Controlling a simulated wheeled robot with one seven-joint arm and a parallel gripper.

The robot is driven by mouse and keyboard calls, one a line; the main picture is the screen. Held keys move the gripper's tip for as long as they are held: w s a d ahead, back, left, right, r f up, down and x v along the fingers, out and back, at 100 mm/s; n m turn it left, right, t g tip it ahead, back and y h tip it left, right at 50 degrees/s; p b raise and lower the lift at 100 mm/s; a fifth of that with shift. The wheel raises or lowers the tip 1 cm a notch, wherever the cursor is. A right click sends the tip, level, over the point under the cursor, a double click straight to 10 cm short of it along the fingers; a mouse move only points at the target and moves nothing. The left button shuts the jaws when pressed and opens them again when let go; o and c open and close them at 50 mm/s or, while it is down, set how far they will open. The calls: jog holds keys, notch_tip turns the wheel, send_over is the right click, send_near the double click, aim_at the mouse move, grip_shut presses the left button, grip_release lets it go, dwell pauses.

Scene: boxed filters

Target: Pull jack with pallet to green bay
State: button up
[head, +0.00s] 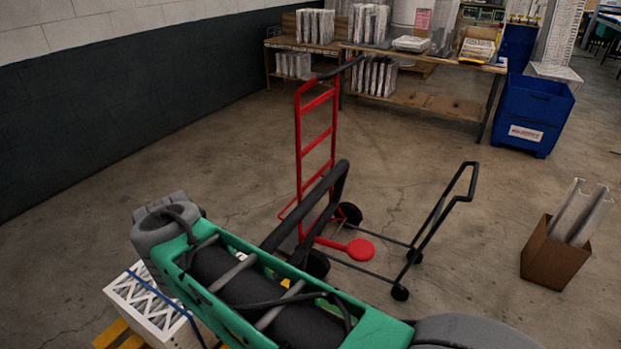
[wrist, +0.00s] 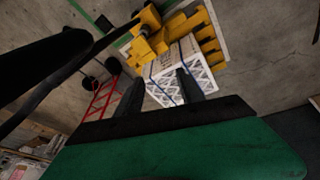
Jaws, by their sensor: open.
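Beyond the fingers, a strapped stack of white filters (wrist: 176,62) sits on a yellow pallet (wrist: 209,46). The yellow jack (wrist: 152,40) is at the pallet's end. A thick black bar, apparently the jack's handle (wrist: 50,72), crosses the left side close to the camera. In the head view a black loop (head: 341,183), likely that handle, rises behind my green arm. The filter stack (head: 146,300) and pallet (head: 112,335) show at lower left. My arm hides the jack body.
A red hand truck (head: 299,150) and a low black cart (head: 440,212) stand beyond the loop. A brown carton (head: 552,258) stands at right, a blue bin (head: 533,115) and workbench (head: 430,101) behind. A green floor line (wrist: 84,11) shows. Floor at left is clear.

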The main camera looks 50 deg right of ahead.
jog(key=s+d+r+m+g+h+p, duration=0.25)
jog(key=d+r+m+p, duration=0.35)
jog(key=d+r, duration=0.75)
jog(key=m+g+p, duration=0.2)
jog(key=m, duration=0.5)
send_near(308, 197)
jog(key=f, duration=0.1)
jog(key=b+x, duration=0.2)
jog(key=x, duration=0.5)
jog(key=shift+s+d, duration=0.15)
jog(key=shift+d+f, duration=0.2)
jog(key=shift+f, duration=0.25)
jog(key=shift+c, duration=0.5)
grip_shut()
